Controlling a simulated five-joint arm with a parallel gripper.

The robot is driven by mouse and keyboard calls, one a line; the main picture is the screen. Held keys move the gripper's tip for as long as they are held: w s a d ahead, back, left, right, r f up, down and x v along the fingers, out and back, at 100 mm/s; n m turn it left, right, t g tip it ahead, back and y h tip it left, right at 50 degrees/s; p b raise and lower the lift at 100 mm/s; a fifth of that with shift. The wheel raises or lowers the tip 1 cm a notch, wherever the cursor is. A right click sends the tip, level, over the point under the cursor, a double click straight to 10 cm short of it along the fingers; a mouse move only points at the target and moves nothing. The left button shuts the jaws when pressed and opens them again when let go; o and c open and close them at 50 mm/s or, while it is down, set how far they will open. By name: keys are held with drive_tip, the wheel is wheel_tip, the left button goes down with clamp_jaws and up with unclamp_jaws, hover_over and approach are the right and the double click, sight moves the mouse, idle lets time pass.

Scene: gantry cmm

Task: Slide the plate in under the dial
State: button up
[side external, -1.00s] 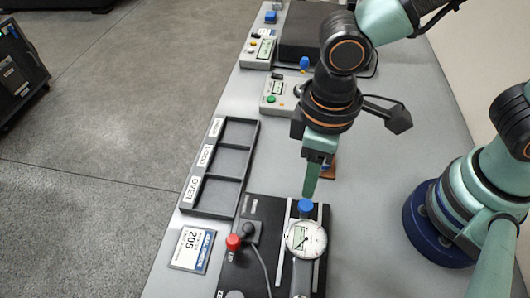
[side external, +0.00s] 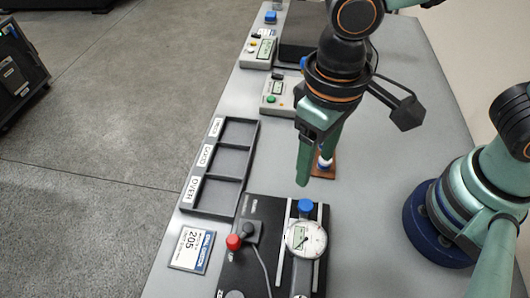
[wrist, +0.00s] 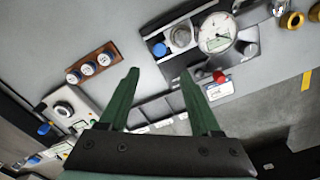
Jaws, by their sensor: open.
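The dial (side external: 305,238) is a round white gauge on a black stand (side external: 262,210) near the front of the bench. It also shows in the wrist view (wrist: 217,33), near a blue cap (wrist: 160,49) and a grey round part (wrist: 181,36). In the side view the board (side external: 325,175) is partly hidden behind my fingers. I cannot tell which part is the plate. My gripper (side external: 313,172) is open and empty above the bench, between board and dial; its fingers (wrist: 159,71) are spread.
A dark three-compartment tray (side external: 246,162) with labels, one reading OVER, stands left of my gripper and looks empty. A red button (side external: 233,242) and a label card (side external: 191,249) lie left of the dial. Grey control boxes (side external: 276,94) stand farther back. Bare bench lies right of the stand.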

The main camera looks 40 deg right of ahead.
sight(306, 205)
wheel_tip(306, 205, down, 12)
drive_tip(key=m, duration=0.9)
drive_tip(key=shift+m, duration=0.4)
